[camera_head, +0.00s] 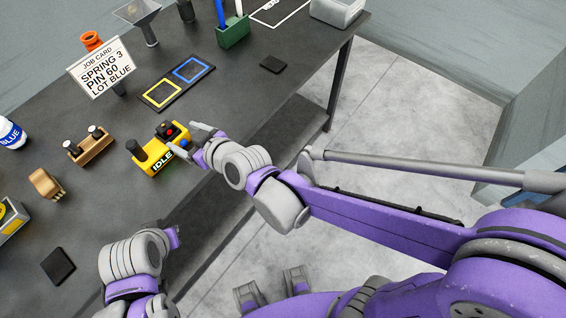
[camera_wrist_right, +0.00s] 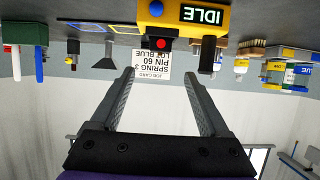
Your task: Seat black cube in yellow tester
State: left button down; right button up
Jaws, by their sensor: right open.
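The yellow tester (camera_head: 143,163) stands on the dark bench with its label reading IDLE; it is upside down at the top of the right wrist view (camera_wrist_right: 178,14). A small black cube (camera_head: 163,129) shows at its far end beside a red round part; in the wrist view the dark block (camera_wrist_right: 158,29) overlaps the tester. I cannot tell whether it is fully seated. A black knob stands at the tester's other end. My right gripper (camera_head: 192,140) is open beside the tester's right side, with nothing between its fingers (camera_wrist_right: 160,92). My left arm is at lower left; its fingers do not show.
A job card (camera_head: 101,67) stands behind the tester. A mat with yellow and blue outlines (camera_head: 174,84) lies beyond it. A wooden block with pins (camera_head: 92,148) and a brush (camera_head: 46,184) stand left. A green holder (camera_head: 233,35) is at the back. Black pads (camera_head: 58,266) lie on the bench.

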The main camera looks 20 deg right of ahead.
jog(key=s+d+f+m+g+h, duration=0.3)
jog(key=s+d, duration=0.6)
jog(key=d, duration=0.4)
jog(key=s+d+f+m+g+h, duration=0.3)
jog(key=s+d, duration=0.6)
jog(key=d, duration=0.4)
notch_tip(320, 180, down, 2)
jog(key=shift+s+f+m+h, duration=0.2)
jog(key=shift+m+h, duration=0.2)
jog(key=shift+h, duration=0.3)
jog(key=shift+d+r, duration=0.1)
jog(key=shift+w+r+p, duration=0.25)
jog(key=shift+r+p, duration=0.25)
jog(key=shift+r, duration=0.1)
